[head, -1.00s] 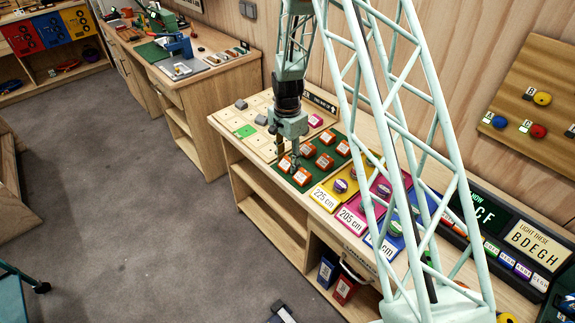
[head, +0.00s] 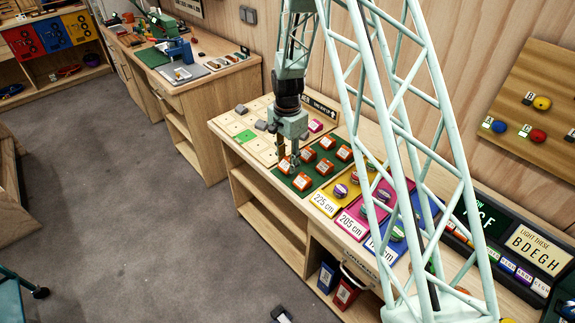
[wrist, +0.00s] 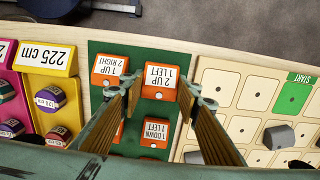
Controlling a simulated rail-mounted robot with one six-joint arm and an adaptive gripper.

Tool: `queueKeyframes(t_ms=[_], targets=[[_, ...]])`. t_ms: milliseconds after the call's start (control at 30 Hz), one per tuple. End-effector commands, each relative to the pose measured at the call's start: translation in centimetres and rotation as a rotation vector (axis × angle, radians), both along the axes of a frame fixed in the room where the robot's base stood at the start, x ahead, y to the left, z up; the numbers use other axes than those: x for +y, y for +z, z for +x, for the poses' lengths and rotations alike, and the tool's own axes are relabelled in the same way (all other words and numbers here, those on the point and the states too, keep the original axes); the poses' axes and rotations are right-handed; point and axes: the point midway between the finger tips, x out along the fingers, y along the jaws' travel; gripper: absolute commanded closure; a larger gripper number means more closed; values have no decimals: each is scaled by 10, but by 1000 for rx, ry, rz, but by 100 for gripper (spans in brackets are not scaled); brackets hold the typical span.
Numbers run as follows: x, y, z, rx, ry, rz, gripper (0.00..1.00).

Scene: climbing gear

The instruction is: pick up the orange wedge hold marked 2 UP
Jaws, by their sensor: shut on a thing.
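The orange wedge hold marked 2 UP, 1 LEFT (wrist: 160,92) is between my fingertips in the wrist view. My gripper (wrist: 161,84) is shut on it, one finger at each side. In the head view my gripper (head: 290,158) is at the front left corner of the green mat (head: 324,172), and the held wedge (head: 284,166) shows partly behind the fingers. I cannot tell whether the wedge is clear of the mat.
Beside it are the orange wedges marked 1 UP, 2 RIGHT (wrist: 107,72) and 1 DOWN, 1 LEFT (wrist: 154,132). A pale grid board (wrist: 237,100) with grey blocks (wrist: 278,137) lies on one side. The yellow 225 cm tray (wrist: 47,58) lies on the other.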

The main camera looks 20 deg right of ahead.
Motion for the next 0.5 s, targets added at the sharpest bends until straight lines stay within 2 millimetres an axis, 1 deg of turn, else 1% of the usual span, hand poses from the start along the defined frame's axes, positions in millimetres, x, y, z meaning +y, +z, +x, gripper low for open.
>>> queueKeyframes(t_ms=[33, 167, 367, 500], targets=[[0, 5, 0, -1, 0, 0, 80], [0, 13, 0, -1, 0, 0, 80], [0, 13, -19, 0, 0, 0, 80], [0, 15, -37, 1, 0, 0, 80]])
